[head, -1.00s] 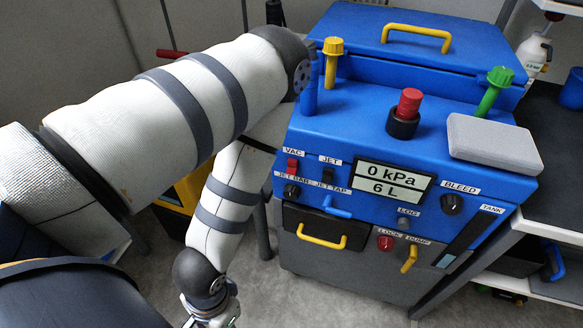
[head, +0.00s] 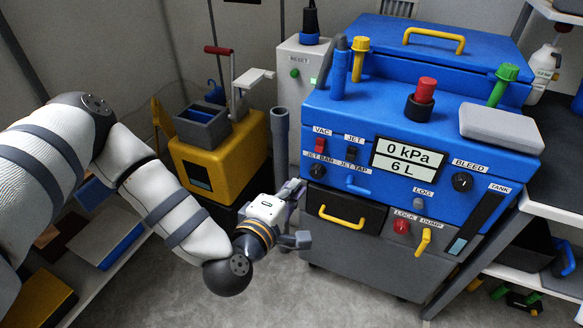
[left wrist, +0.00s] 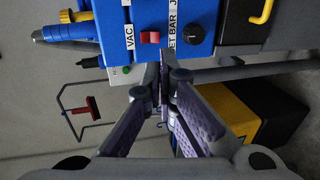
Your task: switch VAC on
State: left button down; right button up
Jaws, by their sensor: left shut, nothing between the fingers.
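The VAC switch (head: 320,146) is a small red rocker under its VAC label on the upper left of the blue machine's (head: 400,110) sloped front. The display (head: 408,160) reads 0 kPa and 6 L. My left gripper (head: 296,187) is shut and empty, left of the panel and below the switch in the head view. In the left wrist view the red VAC switch (left wrist: 150,37) lies just beyond the closed fingertips (left wrist: 165,72), apart from them in the picture; the depth gap is unclear. My right gripper is not in view.
A drawer with a yellow handle (head: 342,216) is below. A yellow bucket (head: 225,150) and grey post (head: 281,150) stand left. The floor in front is clear.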

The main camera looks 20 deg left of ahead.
pick_arm(q)
jog(key=b, duration=0.2)
send_near(319, 152)
jog(key=x, duration=0.6)
jog(key=shift+f, duration=0.1)
jog(key=shift+w+d, duration=0.1)
jog(key=shift+w, duration=0.4)
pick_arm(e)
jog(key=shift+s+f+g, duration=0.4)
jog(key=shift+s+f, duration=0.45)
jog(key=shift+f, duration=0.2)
